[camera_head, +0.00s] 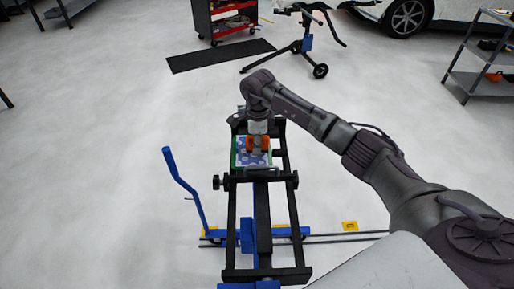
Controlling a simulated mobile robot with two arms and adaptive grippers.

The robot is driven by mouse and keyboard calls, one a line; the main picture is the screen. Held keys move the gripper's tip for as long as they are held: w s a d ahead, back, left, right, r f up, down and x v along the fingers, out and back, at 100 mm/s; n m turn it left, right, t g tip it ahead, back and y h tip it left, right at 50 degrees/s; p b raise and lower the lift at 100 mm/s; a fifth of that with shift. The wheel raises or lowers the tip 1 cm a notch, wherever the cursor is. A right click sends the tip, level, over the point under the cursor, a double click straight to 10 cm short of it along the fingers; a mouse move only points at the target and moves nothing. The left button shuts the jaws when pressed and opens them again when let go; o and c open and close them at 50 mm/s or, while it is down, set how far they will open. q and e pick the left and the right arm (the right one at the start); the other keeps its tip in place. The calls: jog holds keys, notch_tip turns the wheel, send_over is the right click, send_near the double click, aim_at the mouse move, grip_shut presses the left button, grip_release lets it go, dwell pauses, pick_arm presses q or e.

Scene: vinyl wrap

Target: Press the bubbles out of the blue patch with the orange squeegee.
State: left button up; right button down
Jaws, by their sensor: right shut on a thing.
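The blue patch (245,158) lies on a green-edged panel (234,154) on top of the dark stand, in the middle of the view. Pale round spots show on it. My right gripper (258,143) points down over the patch and is shut on the orange squeegee (265,143). The squeegee is at the patch, but I cannot tell whether its edge touches the surface. The gripper and squeegee hide part of the patch. My left gripper is not in view.
The black stand frame (238,220) has side knobs and a blue base with a blue lever (183,178) rising at left. A red tool cart (225,18), a dark mat (221,55), a wheeled stand (301,45), a car (408,16) and shelves (478,82) stand farther back.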

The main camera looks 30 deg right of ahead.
jog(key=shift+f, duration=0.1)
jog(key=shift+w+d+f+b, duration=0.1)
jog(key=shift+w+d+b, duration=0.2)
jog(key=shift+w+b, duration=0.4)
jog(key=shift+w+d+b, duration=0.15)
jog(key=shift+b, duration=0.2)
jog(key=shift+w, duration=0.15)
jog(key=shift+w+d+b, duration=0.25)
jog(key=shift+w+b, duration=0.2)
jog(key=shift+b, duration=0.3)
jog(key=shift+w+d+b, duration=0.2)
jog(key=shift+w+b, duration=0.2)
jog(key=shift+w, duration=0.15)
